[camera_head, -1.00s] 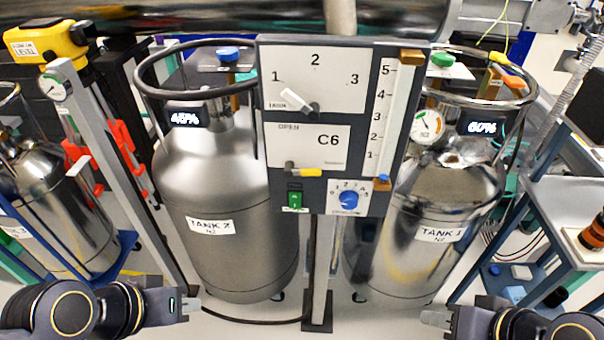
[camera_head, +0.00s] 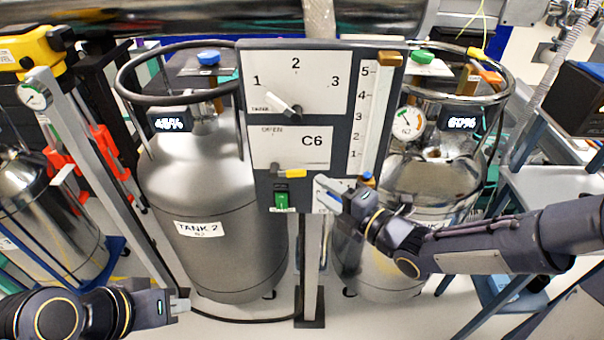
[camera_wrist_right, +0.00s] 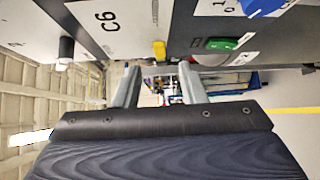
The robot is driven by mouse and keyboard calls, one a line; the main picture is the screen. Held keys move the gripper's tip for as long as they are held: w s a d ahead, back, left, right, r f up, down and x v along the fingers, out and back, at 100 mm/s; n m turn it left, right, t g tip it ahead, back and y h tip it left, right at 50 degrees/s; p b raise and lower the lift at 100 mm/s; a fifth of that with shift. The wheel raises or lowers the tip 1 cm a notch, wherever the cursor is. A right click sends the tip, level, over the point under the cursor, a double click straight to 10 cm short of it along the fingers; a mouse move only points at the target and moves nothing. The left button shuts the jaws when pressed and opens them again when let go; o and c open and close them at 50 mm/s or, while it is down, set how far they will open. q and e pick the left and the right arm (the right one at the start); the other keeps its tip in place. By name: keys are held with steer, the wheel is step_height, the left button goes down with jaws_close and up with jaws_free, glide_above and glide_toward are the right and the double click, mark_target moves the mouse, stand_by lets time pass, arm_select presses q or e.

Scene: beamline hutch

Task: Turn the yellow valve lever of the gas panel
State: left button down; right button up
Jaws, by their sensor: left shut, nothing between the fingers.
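The gas panel (camera_head: 262,190) is a grey upright board marked C6. Its yellow valve lever (camera_head: 291,173) lies about level under the C6 plate, with a dark pivot at its left end. The lever's yellow end (camera_wrist_right: 159,50) also shows in the right wrist view, ahead of my fingertips and roughly in line with the gap. My right gripper (camera_head: 322,190) is open and empty, just right of and below the lever in the head view; I see no contact. My left gripper (camera_head: 182,303) is shut and empty, low at the left, away from the panel.
A green switch (camera_head: 281,199) sits just below the lever. A white pointer dial (camera_head: 290,107) and a slider scale (camera_head: 368,110) are on the same panel. Tank 2 (camera_head: 205,185) stands left behind it, another tank (camera_head: 430,180) right behind it, partly covered by my right arm.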

mark_target(300, 175)
steer(key=p+x, duration=0.2)
steer(key=x, duration=0.5)
steer(key=shift+w+a, duration=0.2)
jaws_close()
